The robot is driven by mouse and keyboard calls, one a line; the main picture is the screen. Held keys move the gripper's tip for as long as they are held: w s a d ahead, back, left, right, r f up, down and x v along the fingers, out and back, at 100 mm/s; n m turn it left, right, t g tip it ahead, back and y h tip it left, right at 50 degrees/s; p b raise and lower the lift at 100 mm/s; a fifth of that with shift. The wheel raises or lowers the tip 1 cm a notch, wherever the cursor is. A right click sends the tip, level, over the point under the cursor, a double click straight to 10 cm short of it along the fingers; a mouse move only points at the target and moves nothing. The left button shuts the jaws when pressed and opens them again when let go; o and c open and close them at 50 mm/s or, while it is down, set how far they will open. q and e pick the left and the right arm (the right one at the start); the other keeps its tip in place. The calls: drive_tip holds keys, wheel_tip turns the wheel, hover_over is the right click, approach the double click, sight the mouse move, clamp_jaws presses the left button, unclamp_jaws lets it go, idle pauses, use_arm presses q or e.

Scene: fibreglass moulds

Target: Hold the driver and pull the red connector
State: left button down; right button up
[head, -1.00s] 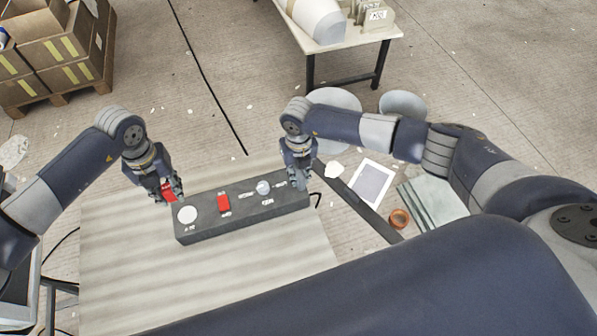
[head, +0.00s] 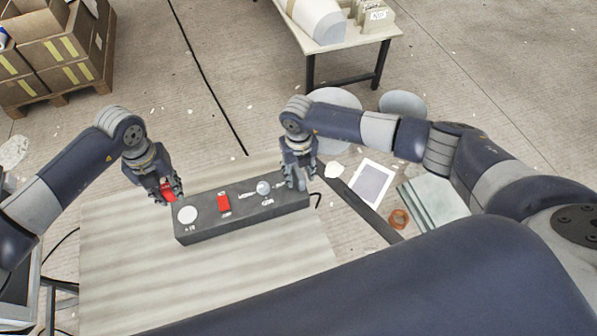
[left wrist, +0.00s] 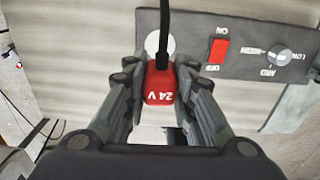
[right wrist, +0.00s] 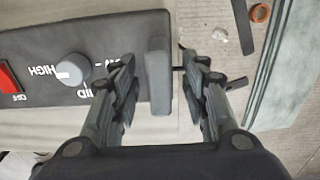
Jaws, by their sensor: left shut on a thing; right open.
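The driver (head: 240,223) is a long dark grey box with a white disc, a red switch and a knob on its top. It lies on the pale striped table. The red connector (left wrist: 160,86), marked 24 V with a black cable, is between the fingers of my left gripper (head: 171,194), which is shut on it beside the driver's left end. My right gripper (head: 297,184) is open at the driver's right end. In the right wrist view its fingers stand either side of a grey upright end piece (right wrist: 158,75).
A tablet-like panel (head: 370,186), a tape roll (head: 398,219) and a dark strip (head: 360,204) lie right of the driver. Another table (head: 345,40) with white parts stands behind. Cardboard boxes (head: 55,45) are at back left. The striped table (head: 120,270) is bare in front.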

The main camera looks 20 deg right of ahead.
wheel_tip(320, 180, up, 11)
drive_tip(key=shift+r, duration=0.2)
